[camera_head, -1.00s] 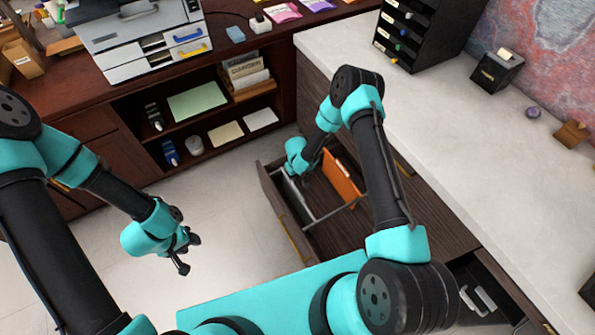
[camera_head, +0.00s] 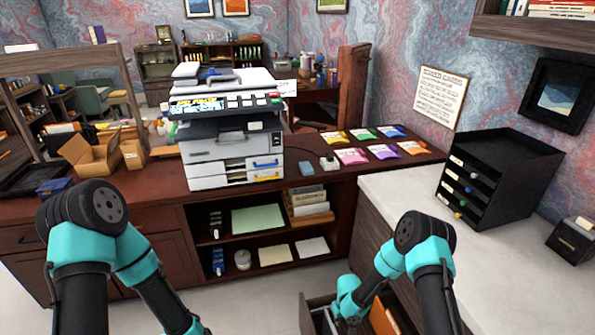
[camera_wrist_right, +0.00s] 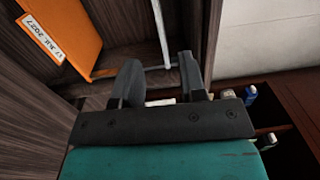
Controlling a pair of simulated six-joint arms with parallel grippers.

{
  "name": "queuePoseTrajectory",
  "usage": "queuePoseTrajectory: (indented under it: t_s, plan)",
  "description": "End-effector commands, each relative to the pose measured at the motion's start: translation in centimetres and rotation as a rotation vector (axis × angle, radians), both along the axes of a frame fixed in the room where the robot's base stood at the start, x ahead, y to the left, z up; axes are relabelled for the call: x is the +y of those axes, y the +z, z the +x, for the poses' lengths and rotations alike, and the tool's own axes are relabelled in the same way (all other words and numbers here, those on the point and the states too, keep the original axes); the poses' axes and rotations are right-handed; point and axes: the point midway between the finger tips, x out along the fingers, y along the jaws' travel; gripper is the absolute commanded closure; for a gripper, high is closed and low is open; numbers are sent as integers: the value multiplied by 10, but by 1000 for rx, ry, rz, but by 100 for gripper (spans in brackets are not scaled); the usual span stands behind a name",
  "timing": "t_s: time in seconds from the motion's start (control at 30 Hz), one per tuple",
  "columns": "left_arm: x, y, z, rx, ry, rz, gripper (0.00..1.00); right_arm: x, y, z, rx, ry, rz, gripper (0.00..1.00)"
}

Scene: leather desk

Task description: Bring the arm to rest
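My right gripper (camera_wrist_right: 160,72) is open in the right wrist view, its two dark fingers apart with nothing held between them. In the head view, my right arm reaches down to the open drawer (camera_head: 306,318) at the bottom edge, and its teal wrist is over the drawer. An orange folder (camera_wrist_right: 62,38) with a dated label stands in the drawer beside the gripper; it also shows in the head view (camera_head: 383,318). My left arm comes in at the lower left of the head view, and its gripper is below the picture edge.
A wooden counter carries a printer (camera_head: 232,150), an open cardboard box (camera_head: 92,155) and several colored packets. A pale countertop (camera_head: 420,200) at the right holds a black drawer organizer (camera_head: 500,178). Shelves under the counter hold papers and small items. The drawer walls stand close around the right gripper.

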Motion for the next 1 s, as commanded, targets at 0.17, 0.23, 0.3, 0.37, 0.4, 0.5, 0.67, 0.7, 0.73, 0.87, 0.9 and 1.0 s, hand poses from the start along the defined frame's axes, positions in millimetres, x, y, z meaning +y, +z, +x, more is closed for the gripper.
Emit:
queuePoseTrajectory:
  t_s: [0.17,0.23,0.3,0.37,0.4,0.5,0.67,0.7,0.73,0.87,0.9,1.0]
  plan:
    - [0,0,0,0,0,0,57,4,16,-32,72,-25,95,62]
    - [0,0,0,0,0,0,57,6,25,-47,96,-40,140,62]
    - [0,0,0,0,0,0,57,8,34,-62,115,-59,187,62]
    - [0,0,0,0,0,0,57,9,42,-75,126,-75,225,62]
    - [0,0,0,0,0,0,57,10,47,-82,129,-87,248,62]
    - [0,0,0,0,0,0,57,11,61,-102,130,-121,301,62]
    - [0,0,0,0,0,0,57,11,83,-131,109,-180,361,62]
    - [0,0,0,0,0,0,57,10,89,-138,99,-195,371,62]
    - [0,0,0,0,0,0,57,9,93,-143,90,-207,378,62]
    - [0,0,0,0,0,0,57,4,111,-167,52,-256,386,62]
    - [0,0,0,0,0,0,57,2,117,-174,37,-272,383,62]
    - [0,0,0,0,0,0,57,-5,131,-193,3,-305,365,62]
